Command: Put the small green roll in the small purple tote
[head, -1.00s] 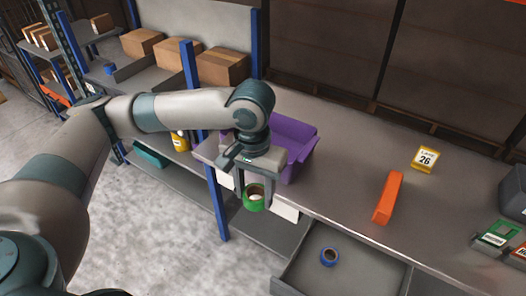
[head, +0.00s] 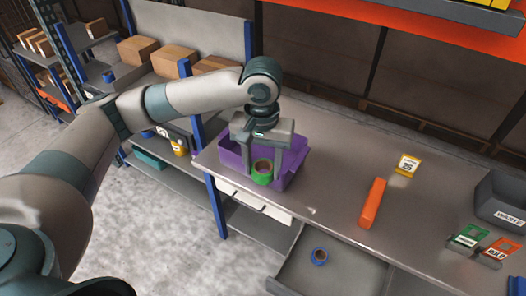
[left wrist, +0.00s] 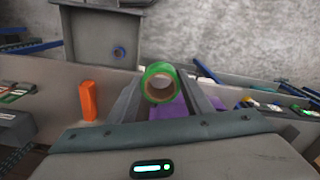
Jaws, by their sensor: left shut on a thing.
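The small green roll (head: 262,172) is a ring of green tape with a brown core. My left gripper (head: 263,168) is shut on it, and the roll also shows between the two fingers in the left wrist view (left wrist: 160,84). The small purple tote (head: 231,158) stands on the bench at its left end. In the head view the gripper and roll overlap the tote's opening; I cannot tell how low the roll is. In the left wrist view part of the purple tote (left wrist: 172,110) shows behind the roll. My right gripper is not in view.
An orange block (head: 373,203) and a yellow number sign (head: 408,165) are on the bench to the right. A grey waste bin (head: 503,203) stands further right. An open drawer (head: 345,275) below holds a blue roll (head: 319,256). The bench between tote and orange block is clear.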

